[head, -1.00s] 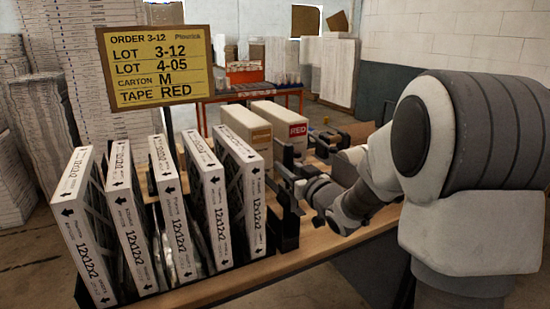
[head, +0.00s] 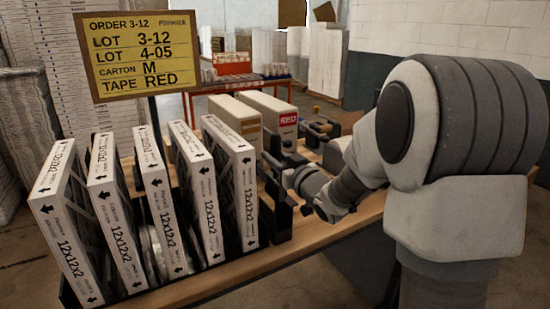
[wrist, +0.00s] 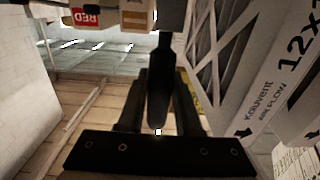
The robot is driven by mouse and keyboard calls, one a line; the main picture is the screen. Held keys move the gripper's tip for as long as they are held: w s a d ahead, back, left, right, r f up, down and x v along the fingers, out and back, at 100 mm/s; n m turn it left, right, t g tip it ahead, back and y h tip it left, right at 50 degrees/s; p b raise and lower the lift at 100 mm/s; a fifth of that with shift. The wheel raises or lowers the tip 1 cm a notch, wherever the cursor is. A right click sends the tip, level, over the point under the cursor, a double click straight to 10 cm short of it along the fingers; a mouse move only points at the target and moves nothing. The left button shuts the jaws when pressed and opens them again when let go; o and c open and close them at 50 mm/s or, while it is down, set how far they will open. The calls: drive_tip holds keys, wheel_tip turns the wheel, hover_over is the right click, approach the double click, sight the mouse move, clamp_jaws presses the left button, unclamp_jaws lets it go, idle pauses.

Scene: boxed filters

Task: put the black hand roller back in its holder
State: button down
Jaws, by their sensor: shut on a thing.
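My gripper (wrist: 160,95) is shut on the black hand roller (wrist: 160,70), whose dark handle stands between the two fingers in the wrist view. In the head view my gripper (head: 276,172) is just right of the rightmost filter, above the bench; the roller there blends with the dark fingers. A black upright stand (head: 278,222), which looks like the holder, stands on the bench below my gripper, beside that filter. Whether the roller touches it, I cannot tell. The roller's far end is cut off at the top of the wrist view.
Several white-edged 12x12x2 filters (head: 245,195) stand in a row on the wooden bench (head: 330,232), close to my gripper. A box with a red label (head: 285,118) and a tan-labelled box (head: 237,120) stand behind. A yellow order sign (head: 140,55) rises above the filters.

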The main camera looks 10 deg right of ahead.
wheel_tip(320, 180, down, 12)
drive_tip(key=b, duration=1)
drive_tip(key=shift+r, duration=0.2)
drive_tip(key=c, duration=0.5)
unclamp_jaws()
drive_tip(key=b+v, duration=0.4)
drive_tip(key=v, duration=1.3)
drive_tip(key=shift+s, duration=0.15)
